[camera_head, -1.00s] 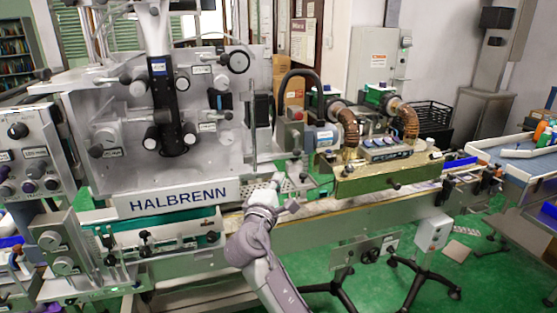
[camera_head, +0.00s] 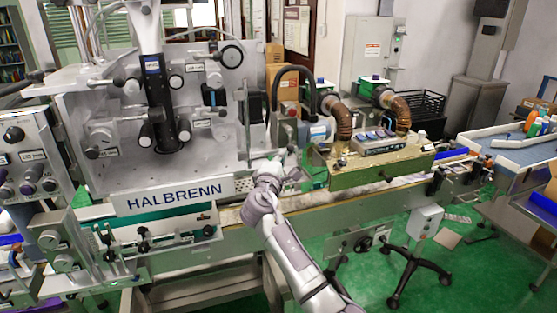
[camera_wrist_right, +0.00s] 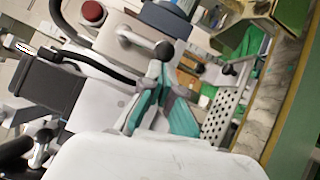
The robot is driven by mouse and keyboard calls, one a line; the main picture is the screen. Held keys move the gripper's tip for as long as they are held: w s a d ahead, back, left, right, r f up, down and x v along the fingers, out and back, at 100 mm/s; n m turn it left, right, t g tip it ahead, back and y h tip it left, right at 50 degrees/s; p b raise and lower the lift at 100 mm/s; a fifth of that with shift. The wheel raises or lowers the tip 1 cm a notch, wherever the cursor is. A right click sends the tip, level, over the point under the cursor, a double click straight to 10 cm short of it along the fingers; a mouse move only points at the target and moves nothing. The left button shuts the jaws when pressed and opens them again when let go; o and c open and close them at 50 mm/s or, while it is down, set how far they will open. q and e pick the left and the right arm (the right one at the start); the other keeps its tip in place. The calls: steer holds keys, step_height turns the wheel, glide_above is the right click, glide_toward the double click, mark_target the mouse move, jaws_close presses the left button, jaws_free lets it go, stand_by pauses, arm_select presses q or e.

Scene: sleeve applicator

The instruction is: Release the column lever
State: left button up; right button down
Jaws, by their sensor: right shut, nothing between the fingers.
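My right gripper (camera_head: 291,167) is beside the machine's column unit, right of the HALBRENN panel (camera_head: 180,197). In the right wrist view the gripper (camera_wrist_right: 164,92) is shut and empty, its teal pads close together. Just beyond its fingertips is a grey lever (camera_wrist_right: 140,43) with a black ball knob (camera_wrist_right: 165,50), mounted on the column unit. The fingertips look close to the knob; I cannot tell whether they touch. In the head view the lever is too small to make out. My left gripper is out of view.
A red button (camera_wrist_right: 93,12) and a thick black cable (camera_wrist_right: 90,60) sit near the lever. A perforated plate (camera_wrist_right: 219,118) lies to the right. The conveyor (camera_head: 350,205) runs below, with a brass-coloured unit with ribbed hoses (camera_head: 380,170) to the right.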

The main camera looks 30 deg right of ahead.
steer(key=shift+d+f, duration=0.1)
stand_by(0.4)
steer(key=shift+d+f+n+b, duration=0.15)
steer(key=shift+n+b, duration=0.15)
steer(key=shift+b, duration=0.2)
